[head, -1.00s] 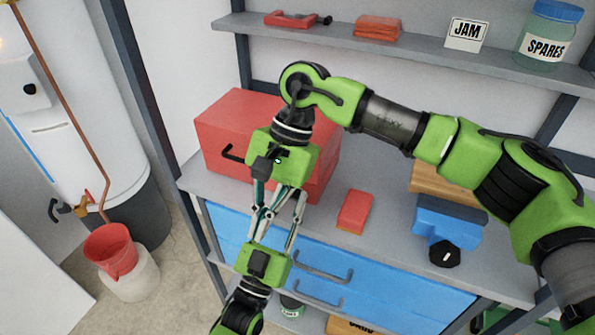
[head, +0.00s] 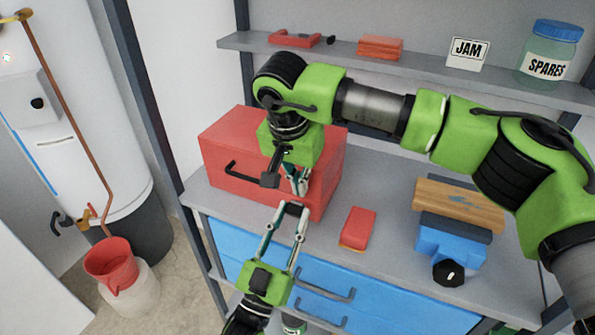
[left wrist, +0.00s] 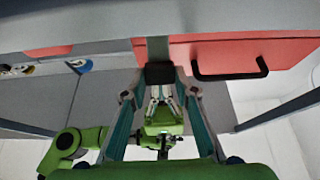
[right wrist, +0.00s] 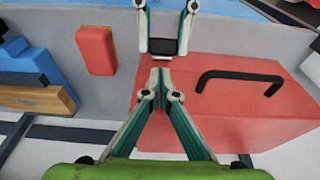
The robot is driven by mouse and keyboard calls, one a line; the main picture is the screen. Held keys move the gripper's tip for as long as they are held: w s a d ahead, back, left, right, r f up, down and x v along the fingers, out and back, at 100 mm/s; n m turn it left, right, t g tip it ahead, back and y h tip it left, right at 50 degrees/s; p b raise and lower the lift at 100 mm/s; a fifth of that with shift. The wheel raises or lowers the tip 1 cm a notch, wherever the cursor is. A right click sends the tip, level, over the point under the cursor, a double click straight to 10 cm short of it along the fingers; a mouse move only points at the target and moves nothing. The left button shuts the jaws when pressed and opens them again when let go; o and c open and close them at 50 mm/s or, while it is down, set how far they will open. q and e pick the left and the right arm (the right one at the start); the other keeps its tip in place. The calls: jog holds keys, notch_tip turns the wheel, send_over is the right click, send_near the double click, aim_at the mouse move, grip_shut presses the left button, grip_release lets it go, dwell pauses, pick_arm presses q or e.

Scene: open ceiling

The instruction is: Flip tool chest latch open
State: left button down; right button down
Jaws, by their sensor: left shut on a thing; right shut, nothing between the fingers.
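The red tool chest (head: 225,150) sits on the grey bench, its lid looking closed, with a black bar handle (head: 240,172) on its front. My left gripper (head: 290,211) is in front of the chest, shut on a black tab that looks like the latch (head: 291,208). In the left wrist view a grey strip joins this tab (left wrist: 159,73) to the chest front. My right gripper (head: 301,187) is shut and empty, over the chest's front right part. In the right wrist view its closed tips (right wrist: 160,76) point at the tab, close to it.
A red sponge-like block (head: 357,229) lies right of the chest. A blue vise-like tool (head: 447,244) and a wooden block (head: 459,204) are farther right. Blue drawers (head: 375,292) with black handles are below. A shelf (head: 400,67) runs above.

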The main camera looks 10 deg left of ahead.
jog(key=shift+x, duration=1)
